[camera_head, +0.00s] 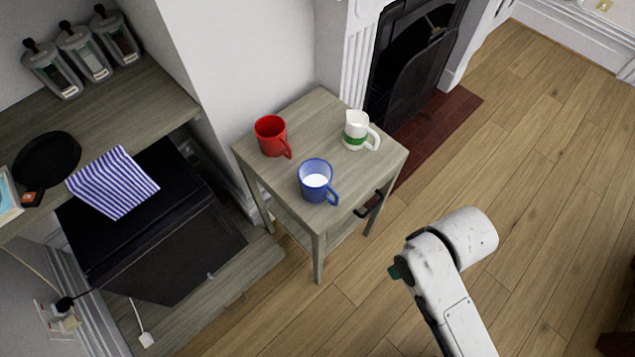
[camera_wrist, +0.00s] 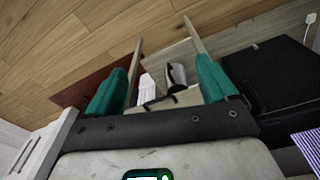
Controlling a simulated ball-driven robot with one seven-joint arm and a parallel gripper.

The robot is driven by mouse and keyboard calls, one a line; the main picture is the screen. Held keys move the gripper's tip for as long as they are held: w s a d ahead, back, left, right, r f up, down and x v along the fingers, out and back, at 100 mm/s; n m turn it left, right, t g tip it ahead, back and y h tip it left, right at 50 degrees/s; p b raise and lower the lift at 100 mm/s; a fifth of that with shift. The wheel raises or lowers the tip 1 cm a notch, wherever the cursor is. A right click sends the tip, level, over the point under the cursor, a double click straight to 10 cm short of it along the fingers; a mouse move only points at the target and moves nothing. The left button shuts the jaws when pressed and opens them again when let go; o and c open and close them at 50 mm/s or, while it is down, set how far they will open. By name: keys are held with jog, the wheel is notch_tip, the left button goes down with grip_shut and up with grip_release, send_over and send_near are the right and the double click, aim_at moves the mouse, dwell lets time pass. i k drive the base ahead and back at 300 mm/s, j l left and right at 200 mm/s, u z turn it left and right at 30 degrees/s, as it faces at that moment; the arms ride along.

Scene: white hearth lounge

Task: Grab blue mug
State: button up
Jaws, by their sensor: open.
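The blue mug (camera_head: 314,182) stands upright near the front corner of a small wooden side table (camera_head: 326,105). Its inside shows white, and its handle points to the lower right. My arm is at the lower right of the head view, apart from the mug and table. My gripper (camera_wrist: 163,30) shows in the wrist view with two teal fingers spread apart and nothing held between them. In the head view the fingers are mostly hidden behind my wrist. I cannot make out the blue mug in the wrist view.
A red mug (camera_head: 271,136) and a white jug (camera_head: 356,130) with a green band share the tabletop. A black fireplace (camera_head: 412,62) stands behind. A counter (camera_head: 120,100) with a pan (camera_head: 48,158) and striped cloth (camera_head: 112,183) is left. Open wooden floor lies right.

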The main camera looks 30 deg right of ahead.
aim_at(315, 176)
jog(key=j+u, duration=0.1)
jog(key=j, duration=0.3)
jog(key=i+j+u, duration=0.15)
jog(key=j, duration=0.3)
jog(key=j+u, duration=0.1)
jog(key=j, duration=0.3)
jog(key=i, duration=0.05)
